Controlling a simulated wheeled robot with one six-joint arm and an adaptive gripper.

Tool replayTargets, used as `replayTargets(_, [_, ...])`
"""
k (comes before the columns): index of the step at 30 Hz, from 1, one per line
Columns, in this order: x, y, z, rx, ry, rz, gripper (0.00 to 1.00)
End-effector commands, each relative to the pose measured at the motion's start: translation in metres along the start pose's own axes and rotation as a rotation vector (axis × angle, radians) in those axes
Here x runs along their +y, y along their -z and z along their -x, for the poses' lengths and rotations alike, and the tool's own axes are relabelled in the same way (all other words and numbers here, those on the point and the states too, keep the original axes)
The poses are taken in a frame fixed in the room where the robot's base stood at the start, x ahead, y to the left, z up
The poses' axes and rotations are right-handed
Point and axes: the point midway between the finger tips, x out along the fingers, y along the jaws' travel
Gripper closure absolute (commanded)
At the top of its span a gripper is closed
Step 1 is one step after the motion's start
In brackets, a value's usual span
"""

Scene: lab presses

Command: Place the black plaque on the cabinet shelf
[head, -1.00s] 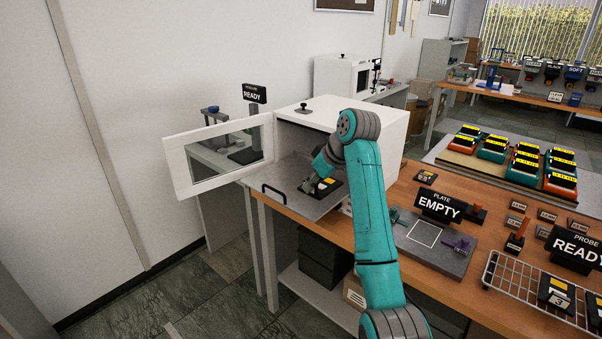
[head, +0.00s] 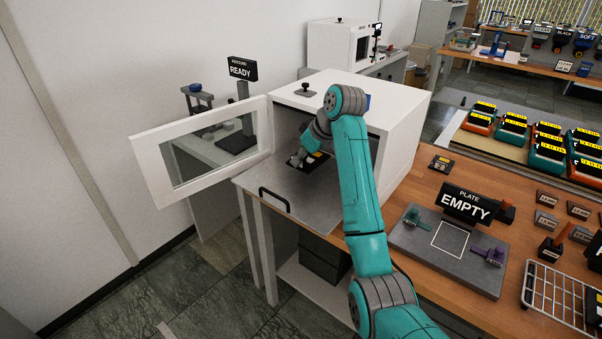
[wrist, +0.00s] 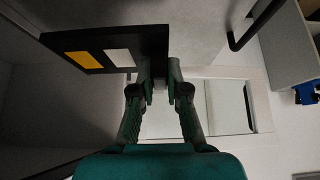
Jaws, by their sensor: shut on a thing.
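The black plaque (head: 317,158) has a yellow and a white patch. My gripper (head: 298,158) is shut on it at the mouth of the white cabinet (head: 392,118). In the wrist view the plaque (wrist: 155,45) extends up and left from the closed fingertips (wrist: 158,72), held by one edge. The grey cabinet shelf (head: 300,200) is pulled out, with a black handle at its front. The plaque is over the shelf's inner part; whether it touches the shelf I cannot tell. My arm hides part of the opening.
The cabinet's windowed door (head: 150,168) stands open to the left. A READY sign (head: 242,69) stands behind it. To the right, the wooden bench (head: 425,190) carries a plate fixture (head: 410,240) with an EMPTY sign (head: 467,204) and a wire rack (head: 545,300).

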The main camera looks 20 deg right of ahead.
Motion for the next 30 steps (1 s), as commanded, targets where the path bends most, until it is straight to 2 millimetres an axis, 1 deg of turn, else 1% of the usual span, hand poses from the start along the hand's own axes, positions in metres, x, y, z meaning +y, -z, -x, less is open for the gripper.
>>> replayTargets(1, [0.0,-0.005,-0.007,-0.002,0.001,0.0,1.0])
replayTargets(7, [0.0,-0.014,-0.021,-0.001,0.0,0.0,1.0])
replayTargets(13, [0.0,-0.028,-0.043,-0.001,0.0,0.0,1.0])
replayTargets(15, [0.0,-0.03,-0.046,0.0,-0.001,0.001,1.0])
replayTargets(24, [0.0,-0.031,-0.048,0.0,-0.001,0.001,1.0])
replayTargets(25, [0.0,-0.031,-0.048,0.0,-0.001,0.001,0.81])
replayTargets(26, [0.0,-0.031,-0.048,0.0,-0.001,0.001,0.74])
replayTargets(27, [0.0,-0.031,-0.048,0.0,-0.001,0.001,0.64])
replayTargets(28, [0.0,-0.031,-0.048,0.0,-0.001,0.001,0.61])
replayTargets(30, [0.0,-0.031,-0.048,0.0,-0.001,0.001,0.61])
